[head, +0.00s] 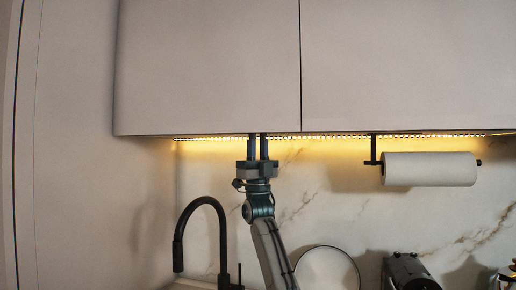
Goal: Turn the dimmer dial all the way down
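The dimmer dial cannot be made out in the head view. A lit light strip (330,135) runs along the underside of the wall cabinet and throws a warm yellow glow on the backsplash. My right gripper (258,136) points straight up, its arm coming in from the bottom, a little right of it. Its two dark fingers stand parallel with a narrow gap between them. Their tips reach the cabinet's lower edge by the strip. Whether anything is between the tips cannot be told. My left gripper is not in view.
Wall cabinets (210,70) fill the top. A paper towel roll (430,169) hangs from a black holder on the right. A black faucet (222,235) stands left of my arm. A round-rimmed object (327,247) and a dark appliance (408,272) stand at the lower right.

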